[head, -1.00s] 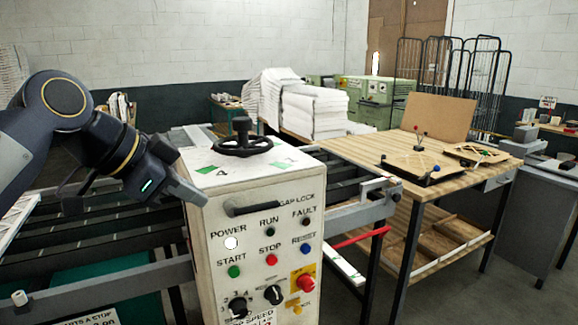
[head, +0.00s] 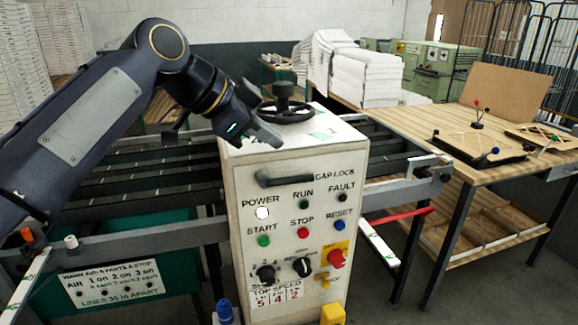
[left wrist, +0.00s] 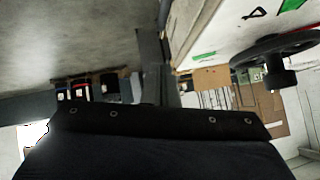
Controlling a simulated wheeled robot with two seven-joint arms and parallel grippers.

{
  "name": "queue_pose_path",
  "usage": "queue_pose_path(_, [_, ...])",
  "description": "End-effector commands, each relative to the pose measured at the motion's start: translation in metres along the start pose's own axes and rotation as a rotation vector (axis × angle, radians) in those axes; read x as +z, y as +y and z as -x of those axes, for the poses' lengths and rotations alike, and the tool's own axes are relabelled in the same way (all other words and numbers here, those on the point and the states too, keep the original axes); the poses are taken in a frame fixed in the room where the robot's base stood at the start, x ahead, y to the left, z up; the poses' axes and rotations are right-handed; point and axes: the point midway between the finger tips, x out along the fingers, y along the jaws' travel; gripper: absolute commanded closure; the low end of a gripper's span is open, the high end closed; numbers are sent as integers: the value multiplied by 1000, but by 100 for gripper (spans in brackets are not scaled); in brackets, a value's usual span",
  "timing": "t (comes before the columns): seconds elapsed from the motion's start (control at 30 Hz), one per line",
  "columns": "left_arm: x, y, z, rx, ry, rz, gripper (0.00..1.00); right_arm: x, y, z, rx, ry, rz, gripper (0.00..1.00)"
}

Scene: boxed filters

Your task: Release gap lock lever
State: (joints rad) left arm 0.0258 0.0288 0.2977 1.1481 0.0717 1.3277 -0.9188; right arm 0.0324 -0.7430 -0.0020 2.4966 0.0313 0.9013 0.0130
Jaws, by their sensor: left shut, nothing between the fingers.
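The gap lock lever (head: 285,180) is a dark horizontal handle on the upper front of the white control cabinet (head: 350,180), left of the words GAP LOCK. A black handwheel (head: 285,112) with an upright knob stands on the cabinet top; it also shows in the left wrist view (left wrist: 275,48). My left gripper (head: 270,138) is shut and empty. In the head view its tips appear over the cabinet top's front left, above the lever and below the handwheel, apart from the lever. The lever is not seen in the left wrist view. My right gripper is in neither view.
The cabinet front carries buttons, dials and a red knob (head: 337,259). Dark conveyor rails (head: 130,178) run behind and left. A wooden table (head: 462,112) with jigs stands at right, and white stacks (head: 365,78) stand behind. Floor shows between cabinet and table.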

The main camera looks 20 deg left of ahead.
Motion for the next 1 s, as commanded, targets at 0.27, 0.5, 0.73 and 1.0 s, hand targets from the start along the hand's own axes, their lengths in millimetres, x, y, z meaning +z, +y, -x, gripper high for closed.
queue_pose_path(0.27, [-1, 1, -60, 4, -2, 0, 100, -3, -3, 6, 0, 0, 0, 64])
queue_pose_path(0.5, [24, 0, -80, 1, -1, 2, 100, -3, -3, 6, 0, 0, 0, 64])
queue_pose_path(0.73, [28, 0, -85, 0, 0, 1, 100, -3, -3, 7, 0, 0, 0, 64])
queue_pose_path(1.0, [28, 0, -85, 0, 0, 1, 100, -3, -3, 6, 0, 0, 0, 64])
